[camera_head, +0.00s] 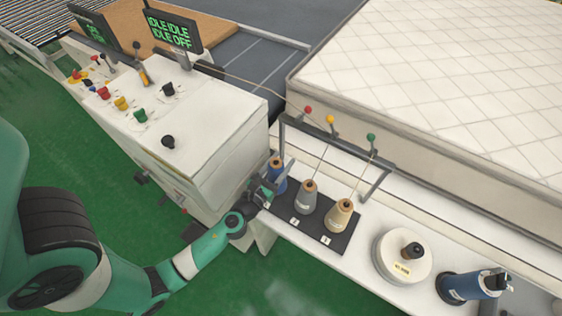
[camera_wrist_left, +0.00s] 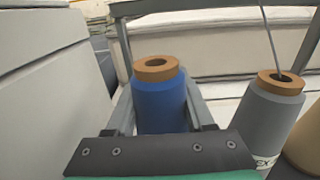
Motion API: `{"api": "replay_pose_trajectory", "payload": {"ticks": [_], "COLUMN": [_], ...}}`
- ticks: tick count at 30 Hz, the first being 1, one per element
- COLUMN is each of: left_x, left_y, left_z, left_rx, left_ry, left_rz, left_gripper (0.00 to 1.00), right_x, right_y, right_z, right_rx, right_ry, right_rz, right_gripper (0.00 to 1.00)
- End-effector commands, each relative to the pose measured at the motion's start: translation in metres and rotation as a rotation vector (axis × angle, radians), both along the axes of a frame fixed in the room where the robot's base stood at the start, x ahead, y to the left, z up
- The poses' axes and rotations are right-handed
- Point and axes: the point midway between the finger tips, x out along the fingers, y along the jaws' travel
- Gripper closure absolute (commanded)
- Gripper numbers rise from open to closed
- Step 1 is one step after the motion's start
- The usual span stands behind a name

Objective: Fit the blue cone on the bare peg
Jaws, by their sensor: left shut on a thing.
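The blue cone (camera_head: 279,180), with a brown ring on top, is at the left end of the dark peg board (camera_head: 322,237). My left gripper (camera_head: 276,184) is shut on it, with a finger along each side. In the left wrist view the blue cone (camera_wrist_left: 160,100) stands roughly upright between the grey fingers, its brown top clear above them. Its base and any peg below it are hidden, so I cannot tell whether it rests on the board. My right gripper is not in view.
A grey cone (camera_head: 307,198) and a beige cone (camera_head: 340,217) stand on the board close to the right, with threads rising from them. A white disc (camera_head: 390,270) and a blue cylinder lying on its side (camera_head: 468,286) are further right. A white control cabinet (camera_head: 215,150) stands close left.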

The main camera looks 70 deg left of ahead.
Motion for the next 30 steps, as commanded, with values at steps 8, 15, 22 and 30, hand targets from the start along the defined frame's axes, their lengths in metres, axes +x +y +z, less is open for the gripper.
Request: {"api": "replay_pose_trajectory", "payload": {"ticks": [8, 15, 22, 30], "left_x": [0.000, 0.000, 0.000, 0.000], "left_y": [0.000, 0.000, 0.000, 0.000], "left_z": [-0.008, -0.014, -0.020, -0.021], "left_rx": [0.001, 0.001, 0.001, 0.001], "left_ry": [-0.001, -0.001, -0.001, -0.001], "left_rz": [0.000, 0.000, 0.000, 0.000], "left_gripper": [1.00, 1.00, 1.00, 0.25], "right_x": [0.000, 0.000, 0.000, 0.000], "right_y": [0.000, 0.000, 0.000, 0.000], "right_z": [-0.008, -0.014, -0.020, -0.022], "right_rx": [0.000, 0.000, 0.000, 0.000], "right_ry": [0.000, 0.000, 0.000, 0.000], "right_rz": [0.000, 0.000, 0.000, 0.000], "right_gripper": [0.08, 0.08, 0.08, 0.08]}}
